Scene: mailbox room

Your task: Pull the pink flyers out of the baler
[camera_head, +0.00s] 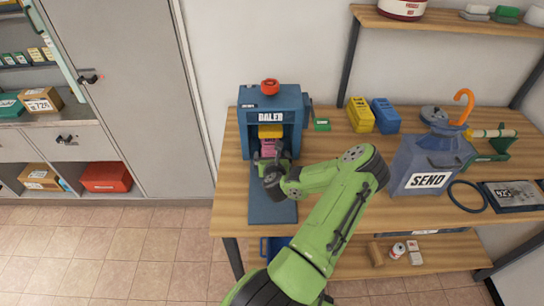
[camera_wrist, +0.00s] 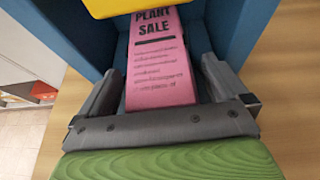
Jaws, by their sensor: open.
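The blue baler (camera_head: 272,117), labelled BALER, stands at the left end of the wooden table with a red knob on top. Inside its opening is a yellow block (camera_head: 270,131) with the pink flyers (camera_head: 268,147) under it. In the wrist view the top pink flyer (camera_wrist: 158,65) reads PLANT SALE and lies between the baler's blue walls. My gripper (camera_head: 268,158) is at the baler's mouth. In the wrist view its fingers (camera_wrist: 155,85) are open, one on each side of the flyers. Whether either finger touches them I cannot tell.
A yellow block (camera_head: 360,114) and a blue block (camera_head: 385,115) stand right of the baler. A grey-blue SEND box (camera_head: 428,165) stands farther right. A blue tray (camera_head: 268,205) extends in front of the baler. Grey cabinets stand left of the table.

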